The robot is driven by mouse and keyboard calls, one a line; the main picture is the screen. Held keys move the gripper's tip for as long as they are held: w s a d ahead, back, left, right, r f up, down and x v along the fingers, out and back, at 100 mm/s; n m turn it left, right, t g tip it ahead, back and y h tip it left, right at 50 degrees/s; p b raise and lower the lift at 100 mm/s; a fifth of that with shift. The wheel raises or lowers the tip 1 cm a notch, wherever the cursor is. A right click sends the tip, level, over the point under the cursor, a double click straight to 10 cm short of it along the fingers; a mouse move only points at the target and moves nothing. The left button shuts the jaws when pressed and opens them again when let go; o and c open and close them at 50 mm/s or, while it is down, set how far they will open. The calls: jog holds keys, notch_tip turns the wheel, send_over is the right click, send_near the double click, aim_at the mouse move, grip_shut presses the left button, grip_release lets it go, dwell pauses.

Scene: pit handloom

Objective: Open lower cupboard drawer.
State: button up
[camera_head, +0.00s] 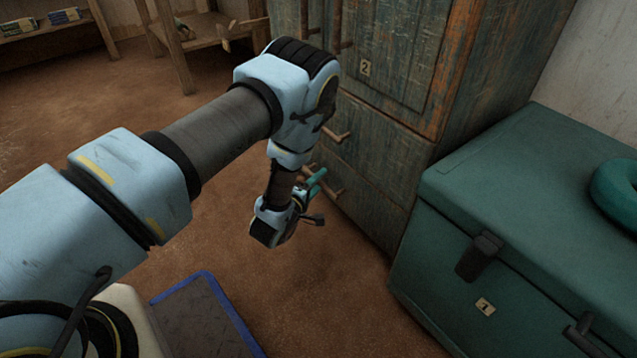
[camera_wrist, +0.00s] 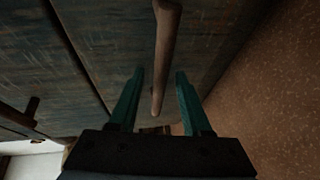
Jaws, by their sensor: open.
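The worn blue-green wooden cupboard (camera_head: 395,75) stands at the upper middle of the head view, with a tag "2" on its door. Its lower drawer (camera_head: 365,198) is the bottom front panel, near the floor, and looks shut. The drawer's wooden bar handle (camera_head: 332,184) sticks out at my fingers, partly hidden by them; in the wrist view a wooden bar handle (camera_wrist: 166,50) runs down between the fingers. My gripper (camera_head: 316,183) is open with teal fingers, which also show in the wrist view (camera_wrist: 157,95). I see gaps beside the bar, and contact cannot be told.
An upper drawer with its own handle (camera_head: 337,134) sits just above. A green chest (camera_head: 500,220) with dark latches and a teal ring (camera_head: 617,190) on top stands at right. Bare brown floor (camera_head: 330,285) lies in front. A wooden stand (camera_head: 205,38) is behind.

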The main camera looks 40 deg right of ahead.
grip_shut()
dwell(1.4)
